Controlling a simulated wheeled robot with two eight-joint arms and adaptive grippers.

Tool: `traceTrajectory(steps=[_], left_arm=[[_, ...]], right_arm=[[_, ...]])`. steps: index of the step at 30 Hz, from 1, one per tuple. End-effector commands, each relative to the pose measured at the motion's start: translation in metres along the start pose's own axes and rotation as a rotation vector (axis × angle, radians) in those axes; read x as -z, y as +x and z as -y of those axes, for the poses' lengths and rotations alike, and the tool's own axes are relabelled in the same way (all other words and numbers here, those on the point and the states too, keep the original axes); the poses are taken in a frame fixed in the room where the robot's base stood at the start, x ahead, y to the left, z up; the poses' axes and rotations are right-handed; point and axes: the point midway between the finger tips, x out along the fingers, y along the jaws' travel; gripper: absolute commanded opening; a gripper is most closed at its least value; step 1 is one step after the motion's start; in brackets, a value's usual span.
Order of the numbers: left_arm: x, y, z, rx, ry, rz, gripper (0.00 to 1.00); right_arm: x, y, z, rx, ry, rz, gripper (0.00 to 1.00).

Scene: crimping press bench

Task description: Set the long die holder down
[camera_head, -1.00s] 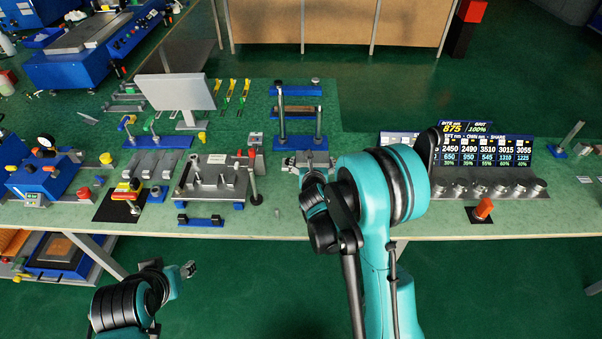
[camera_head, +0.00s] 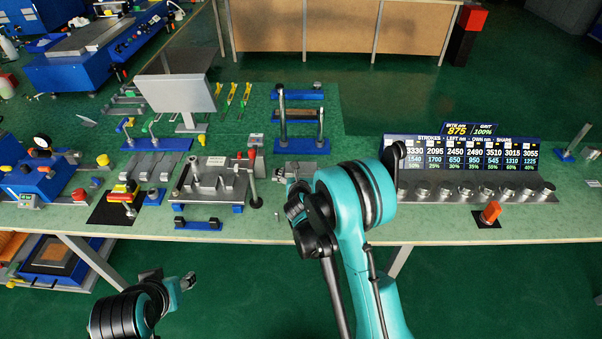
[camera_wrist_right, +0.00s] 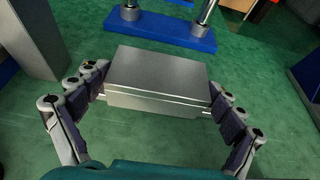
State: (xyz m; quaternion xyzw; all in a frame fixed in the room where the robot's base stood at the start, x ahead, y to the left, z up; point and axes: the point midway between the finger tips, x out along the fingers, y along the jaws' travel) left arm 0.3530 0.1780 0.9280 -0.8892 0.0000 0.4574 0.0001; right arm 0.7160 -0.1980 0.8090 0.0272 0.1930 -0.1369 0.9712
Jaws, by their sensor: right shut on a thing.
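The long die holder (camera_wrist_right: 157,78) is a plain grey metal block in the right wrist view. My right gripper (camera_wrist_right: 158,95) is shut on it, with fingers at its two short ends. Green bench top shows around the block; I cannot tell whether its underside touches the bench.
A blue-based stand with upright posts (camera_head: 302,146) is just beyond my right gripper. A grey fixture plate (camera_head: 215,181) stands to its left. A strokes display (camera_head: 462,152) with several round metal pieces (camera_head: 470,190) and an orange knob (camera_head: 490,212) are on the right.

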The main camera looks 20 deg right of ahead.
Motion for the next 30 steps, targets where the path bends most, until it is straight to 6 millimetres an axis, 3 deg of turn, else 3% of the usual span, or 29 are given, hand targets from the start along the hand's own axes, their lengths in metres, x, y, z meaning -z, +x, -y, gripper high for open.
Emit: traceTrajectory(steps=[3, 4, 17, 20, 30], left_arm=[[0.0, 0.0, 0.0, 0.0, 0.0, 0.0, 0.44], [0.0, 0.0, 0.0, 0.0, 0.0, 0.0, 0.44], [0.001, -0.001, 0.0, 0.0, 0.0, 0.0, 0.44], [0.004, -0.005, 0.0, 0.0, 0.0, 0.0, 0.44], [0.016, -0.022, 0.0, 0.0, 0.0, 0.0, 0.44]], right_arm=[[0.001, 0.001, 0.0, -0.001, -0.001, 0.001, 0.34], [0.002, 0.001, 0.0, 0.0, 0.0, 0.0, 0.99], [-0.001, -0.003, 0.0, -0.001, 0.0, 0.0, 1.0], [-0.002, -0.017, -0.001, -0.002, -0.001, 0.0, 1.0], [-0.003, -0.091, -0.001, -0.003, -0.001, 0.0, 1.0]])
